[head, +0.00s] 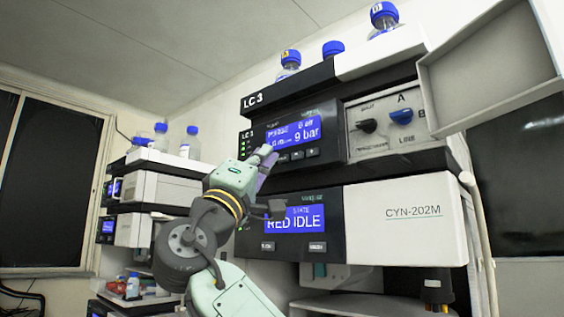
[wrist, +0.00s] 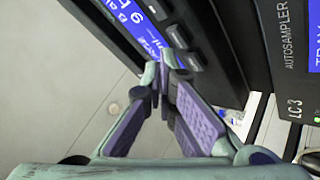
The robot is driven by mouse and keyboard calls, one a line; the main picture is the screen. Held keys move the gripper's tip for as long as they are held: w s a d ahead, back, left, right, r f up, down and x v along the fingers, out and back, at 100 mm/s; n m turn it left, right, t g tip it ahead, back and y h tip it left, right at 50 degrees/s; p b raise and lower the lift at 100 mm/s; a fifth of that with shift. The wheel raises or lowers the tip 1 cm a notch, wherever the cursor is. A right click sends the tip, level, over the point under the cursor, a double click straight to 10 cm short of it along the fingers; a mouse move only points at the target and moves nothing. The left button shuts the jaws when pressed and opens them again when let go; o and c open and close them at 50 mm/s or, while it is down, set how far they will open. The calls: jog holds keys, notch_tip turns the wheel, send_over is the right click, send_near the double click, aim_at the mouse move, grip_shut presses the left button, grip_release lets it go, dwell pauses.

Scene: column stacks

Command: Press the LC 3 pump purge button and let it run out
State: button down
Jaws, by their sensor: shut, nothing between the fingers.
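The LC 3 pump module (head: 335,128) is the black-fronted unit under the LC 3 label in the head view. Its blue display (head: 296,131) seems to read "PURGE" and "9 bar"; part of it shows sideways in the wrist view (wrist: 122,22). A row of dark buttons (head: 298,155) lies under the display, and these buttons also show in the wrist view (wrist: 177,37). My gripper (head: 267,156) is shut and empty, its tips at the left end of this row. In the wrist view the fingertips (wrist: 160,76) overlap the row's end. I cannot tell whether they touch a button.
Below is a module with a blue display reading "RED IDLE" (head: 296,220), beside a white CYN-202M panel (head: 412,225). An open white door (head: 490,70) juts out at upper right. Blue-capped bottles (head: 383,18) stand on top. Another stack (head: 165,188) stands at left.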

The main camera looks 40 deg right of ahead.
jog(key=shift+s+a+b, duration=0.2)
jog(key=shift+a+b, duration=0.7)
jog(key=shift+a, duration=1.6)
